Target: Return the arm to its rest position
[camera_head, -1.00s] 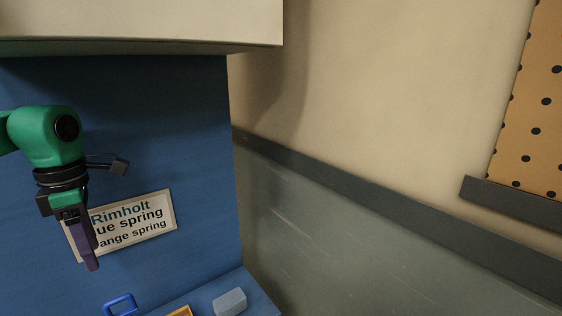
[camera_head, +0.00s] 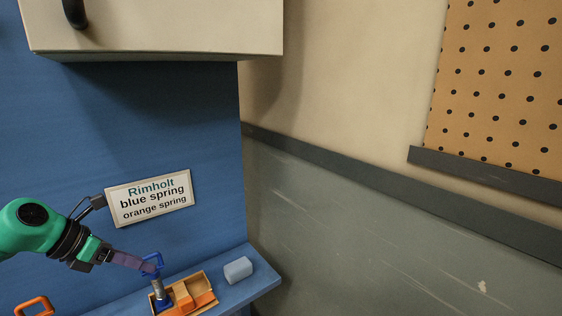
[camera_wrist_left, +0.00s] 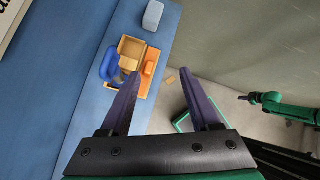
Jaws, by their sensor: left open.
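My left gripper (camera_head: 150,264) comes in from the left in the head view. Its purple fingers point right, just below the sign. In the left wrist view the two fingers (camera_wrist_left: 162,82) are spread, with nothing between them. A blue handled piece (camera_head: 152,265) is at the fingertips in the head view; I cannot tell whether they touch. In the wrist view the blue piece (camera_wrist_left: 110,66) lies beside the left finger, outside the jaws. A green arm, likely my right one, shows at the right of the wrist view with its dark gripper (camera_wrist_left: 246,98); its jaws are too small to read.
A wooden tray (camera_head: 206,303) with orange parts is on the blue shelf (camera_head: 262,281), beside a grey-blue block (camera_head: 238,270). An orange handle (camera_head: 35,304) is at lower left. A sign (camera_head: 150,198) hangs above the shelf, under a pale cabinet (camera_head: 160,30).

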